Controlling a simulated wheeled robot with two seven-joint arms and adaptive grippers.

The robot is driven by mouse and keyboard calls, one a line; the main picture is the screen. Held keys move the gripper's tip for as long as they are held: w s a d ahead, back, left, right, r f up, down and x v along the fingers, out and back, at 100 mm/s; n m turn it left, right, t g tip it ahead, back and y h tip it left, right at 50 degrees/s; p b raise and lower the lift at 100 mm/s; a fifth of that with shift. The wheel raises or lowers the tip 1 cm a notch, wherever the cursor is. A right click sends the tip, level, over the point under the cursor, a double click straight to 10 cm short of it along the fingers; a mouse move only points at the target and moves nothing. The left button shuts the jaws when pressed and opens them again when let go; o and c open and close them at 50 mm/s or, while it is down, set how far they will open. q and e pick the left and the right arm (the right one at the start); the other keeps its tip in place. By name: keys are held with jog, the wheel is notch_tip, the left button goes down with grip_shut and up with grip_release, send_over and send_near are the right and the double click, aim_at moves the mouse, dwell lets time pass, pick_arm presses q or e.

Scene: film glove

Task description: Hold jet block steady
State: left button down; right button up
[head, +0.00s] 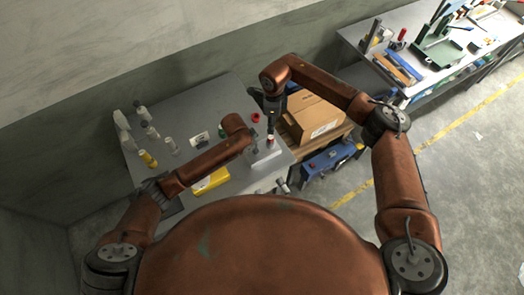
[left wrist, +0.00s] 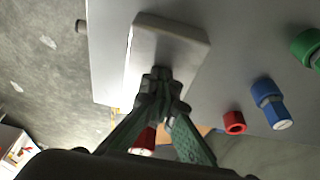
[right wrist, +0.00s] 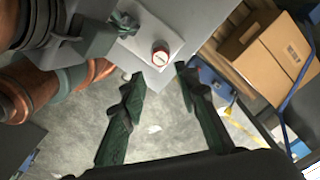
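A pale grey block (head: 266,158), which I take to be the jet block, sits near the table's right edge. In the left wrist view the block (left wrist: 178,42) lies just beyond my left gripper (left wrist: 161,76). Its fingertips are together at the block; I cannot tell whether anything is pinched between them. A red-ringed cap with a pale top (right wrist: 160,54) stands on or beside the block in the right wrist view. It shows partly between my left fingers (left wrist: 145,140). My right gripper (right wrist: 158,82) is open and empty, its fingers well apart, near the block.
A red ring (left wrist: 234,122), a blue cylinder (left wrist: 268,100) and a green piece (left wrist: 304,45) are on the table. A yellow object (head: 211,181) lies near the front; several bottles stand at left. A cardboard box (head: 312,117) is beside the table at right.

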jog(key=o, duration=0.3)
jog(key=shift+s+a+f, duration=0.1)
jog(key=shift+s+f, duration=0.1)
jog(key=shift+s, duration=0.05)
jog(key=shift+o, duration=0.4)
jog(key=shift+s+f+y, duration=0.2)
jog(key=shift+s+y, duration=0.1)
jog(key=shift+y, duration=0.1)
jog(key=m, duration=0.1)
jog(key=m+t+y, duration=0.2)
jog(key=m+y, duration=0.1)
send_near(273, 138)
jog(key=x, duration=1)
jog(key=shift+w+a+f, duration=0.15)
jog(key=shift+f, duration=0.05)
jog(key=shift+c, duration=0.4)
grip_shut()
